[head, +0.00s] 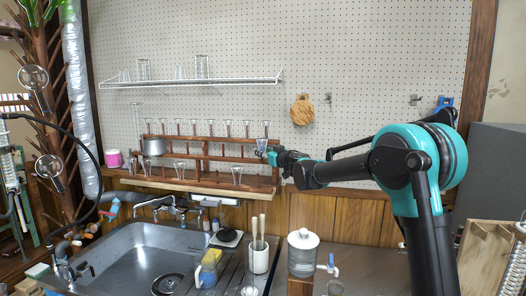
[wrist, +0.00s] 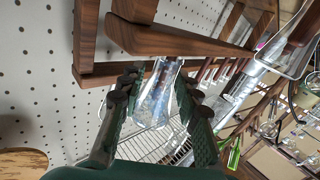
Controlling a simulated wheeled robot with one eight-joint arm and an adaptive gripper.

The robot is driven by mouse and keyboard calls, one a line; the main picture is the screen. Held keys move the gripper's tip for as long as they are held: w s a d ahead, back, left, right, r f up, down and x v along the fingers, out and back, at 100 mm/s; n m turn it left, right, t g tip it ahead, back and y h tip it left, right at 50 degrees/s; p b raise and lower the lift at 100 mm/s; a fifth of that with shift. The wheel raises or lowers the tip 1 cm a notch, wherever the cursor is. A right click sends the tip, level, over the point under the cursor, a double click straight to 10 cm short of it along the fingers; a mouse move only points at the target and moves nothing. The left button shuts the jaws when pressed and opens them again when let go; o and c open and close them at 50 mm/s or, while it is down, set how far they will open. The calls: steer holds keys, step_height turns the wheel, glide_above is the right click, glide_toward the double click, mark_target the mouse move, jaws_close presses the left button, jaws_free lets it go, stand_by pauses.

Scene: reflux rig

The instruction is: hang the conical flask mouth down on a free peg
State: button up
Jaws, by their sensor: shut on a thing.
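My gripper (head: 273,156) is at the right end of the wooden tiered rack (head: 215,188), in front of the pegboard wall. In the wrist view my gripper (wrist: 157,82) is shut on a clear glass flask (wrist: 153,95), with one finger on each side of it. The flask also shows small in the head view (head: 262,144), at the fingertips. Its exact tilt is hard to tell. A brown peg stand (head: 48,100) with several slanting pegs stands at the far left of the head view. Round glass flasks (head: 33,78) hang on it.
A white wire shelf (head: 190,82) with glasses is above. The sink (head: 140,255), a utensil holder (head: 259,257) and a lidded jar (head: 302,252) are below. Wooden bars (wrist: 185,42) are close to the fingers.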

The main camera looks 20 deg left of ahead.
steer(key=shift+f, duration=0.15)
steer(key=o, duration=1.3)
steer(key=shift+c, duration=0.2)
steer(key=v, duration=1.2)
